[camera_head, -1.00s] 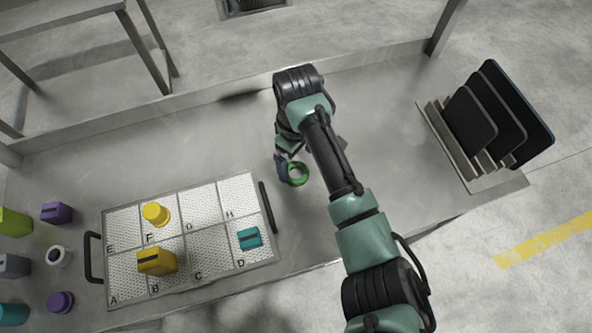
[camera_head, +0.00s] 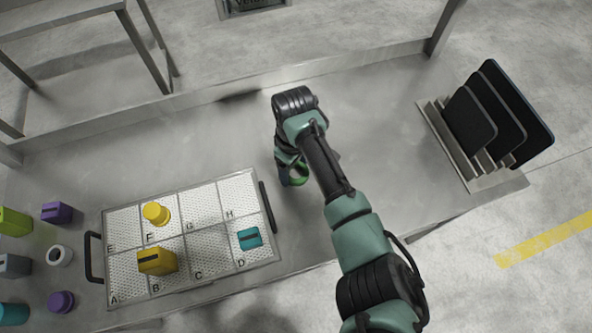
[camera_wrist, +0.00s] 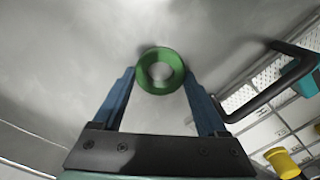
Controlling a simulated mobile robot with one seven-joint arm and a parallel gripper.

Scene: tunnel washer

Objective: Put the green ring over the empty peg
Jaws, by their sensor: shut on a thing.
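The green ring (camera_head: 299,180) is at my gripper (camera_head: 288,174), over the table to the right of the lettered tray, partly hidden by my gripper in the head view. In the wrist view the ring (camera_wrist: 143,75) sits between the blue fingertips of my gripper (camera_wrist: 160,73), which are shut on it. Its hole shows grey through it. I cannot make out an empty peg in either view.
The lettered tray (camera_head: 212,238) has dark handles and holds a yellow round piece (camera_head: 155,213), a yellow block (camera_head: 157,261) and a teal block (camera_head: 249,238). Several loose pieces lie left of it. A rack (camera_head: 462,160) of dark panels stands at right.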

